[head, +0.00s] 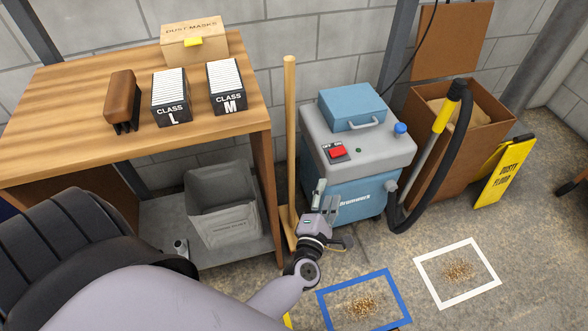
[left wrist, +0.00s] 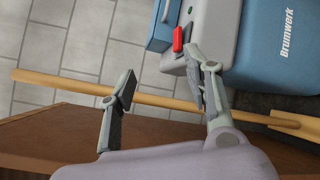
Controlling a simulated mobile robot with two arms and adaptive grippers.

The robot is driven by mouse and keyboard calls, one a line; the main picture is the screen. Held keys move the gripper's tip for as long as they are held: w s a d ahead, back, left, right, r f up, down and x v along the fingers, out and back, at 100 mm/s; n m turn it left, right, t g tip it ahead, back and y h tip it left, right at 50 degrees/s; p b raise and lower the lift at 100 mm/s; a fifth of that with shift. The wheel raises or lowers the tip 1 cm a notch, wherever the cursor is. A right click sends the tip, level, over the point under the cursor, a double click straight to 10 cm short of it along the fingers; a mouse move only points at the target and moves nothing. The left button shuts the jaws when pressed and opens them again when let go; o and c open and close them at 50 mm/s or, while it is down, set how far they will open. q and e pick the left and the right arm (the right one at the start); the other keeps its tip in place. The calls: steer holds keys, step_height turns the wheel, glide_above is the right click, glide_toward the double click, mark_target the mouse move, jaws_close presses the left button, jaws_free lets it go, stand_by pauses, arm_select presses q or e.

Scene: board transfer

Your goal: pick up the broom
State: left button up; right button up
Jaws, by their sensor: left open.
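The broom (head: 290,130) stands upright, its pale wooden handle rising beside the workbench's right end, its lower end by the grey shelf. In the left wrist view the broom handle (left wrist: 165,101) runs across the picture, passing behind both fingers, with its wider end (left wrist: 298,124) at the right. My left gripper (head: 326,207) is open and empty, just right of the broom's lower part. Its two spread fingers also show in the left wrist view (left wrist: 163,78). I cannot tell how far the handle lies beyond the fingertips. My right gripper is not in view.
The blue-grey vacuum machine (head: 358,150) stands close right of the gripper, its black hose (head: 455,150) further right. The workbench (head: 70,100) and a grey bin (head: 222,205) are left. Blue (head: 326,310) and white (head: 430,280) floor frames hold debris. A yellow sign (head: 503,170) stands right.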

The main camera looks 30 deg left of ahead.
arm_select(q)
steer(key=a+r+n+y+b, duration=0.1)
steer(key=a+r+n+y, duration=0.25)
steer(key=n, duration=0.35)
steer(key=n+g+y+b, duration=0.2)
steer(key=n+y, duration=0.1)
steer(key=n, duration=0.6)
glide_toward(291, 120)
steer(key=shift+n, duration=0.3)
steer(key=x, duration=0.5)
steer(key=shift+w+a, duration=0.2)
steer(key=shift+w, duration=0.05)
steer(key=x, duration=0.5)
steer(key=shift+w+a, duration=0.3)
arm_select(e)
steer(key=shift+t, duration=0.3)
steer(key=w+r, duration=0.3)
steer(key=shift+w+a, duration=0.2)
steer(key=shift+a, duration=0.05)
arm_select(q)
steer(key=shift+c, duration=0.3)
